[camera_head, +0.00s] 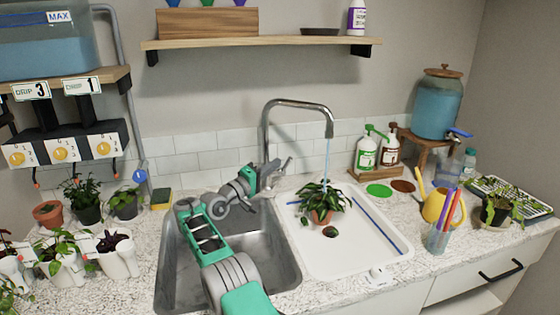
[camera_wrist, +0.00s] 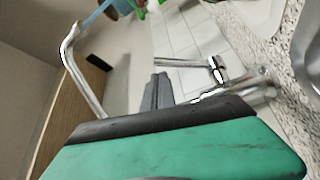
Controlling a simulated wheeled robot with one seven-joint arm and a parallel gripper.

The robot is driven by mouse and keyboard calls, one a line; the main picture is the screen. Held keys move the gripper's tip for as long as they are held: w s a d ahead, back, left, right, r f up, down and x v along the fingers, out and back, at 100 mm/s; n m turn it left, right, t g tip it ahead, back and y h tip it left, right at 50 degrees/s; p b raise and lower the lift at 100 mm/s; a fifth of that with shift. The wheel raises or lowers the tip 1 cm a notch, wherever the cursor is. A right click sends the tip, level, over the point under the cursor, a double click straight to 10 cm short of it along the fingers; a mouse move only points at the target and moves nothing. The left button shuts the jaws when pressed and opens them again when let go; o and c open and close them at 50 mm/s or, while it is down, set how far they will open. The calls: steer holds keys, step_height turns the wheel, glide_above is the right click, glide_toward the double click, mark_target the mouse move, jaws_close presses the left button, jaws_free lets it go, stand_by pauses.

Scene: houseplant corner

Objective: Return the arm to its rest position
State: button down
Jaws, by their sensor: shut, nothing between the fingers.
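My arm reaches up over the left basin of the sink (camera_head: 286,262). My gripper (camera_head: 272,167) is shut and empty, close to the base and lever of the chrome faucet (camera_head: 268,130); whether it touches them is unclear. In the wrist view my gripper's dark fingers (camera_wrist: 157,78) are together, and the faucet lever (camera_wrist: 185,63) shows just beyond them. Water runs from the spout onto a potted plant (camera_head: 320,212) on the white right-hand part of the sink (camera_head: 352,262).
A wooden shelf (camera_head: 215,43) hangs above the faucet. A yellow sponge (camera_head: 161,198) and potted plants (camera_head: 86,213) stand left of the basin. Soap bottles (camera_head: 367,152), a yellow watering can (camera_head: 434,208) and a cup of pens (camera_head: 438,238) stand to the right.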

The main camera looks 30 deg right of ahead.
steer(key=w+a+r+t+y, duration=0.1)
steer(key=a+r+t+y, duration=0.2)
steer(key=a+r+y, duration=0.2)
steer(key=s+a+y+p, duration=0.3)
steer(key=s+a+y, duration=0.3)
steer(key=s+a, duration=0.1)
steer(key=s+a+f+g+y+p, duration=0.1)
steer(key=s+a, duration=0.4)
steer(key=s, duration=0.6)
steer(key=s+a+f+g+y+p, duration=0.1)
steer(key=s+a+f+y, duration=0.3)
steer(key=s, duration=0.7)
steer(key=s+a+f+n+g+y+p, duration=0.1)
steer(key=s+a+f, duration=0.4)
steer(key=s, duration=0.6)
steer(key=a+g+y+p, duration=0.1)
steer(key=a+y, duration=0.1)
steer(key=shift+a+f+g, duration=0.15)
steer(key=shift+a+g, duration=0.15)
steer(key=shift+a, duration=0.1)
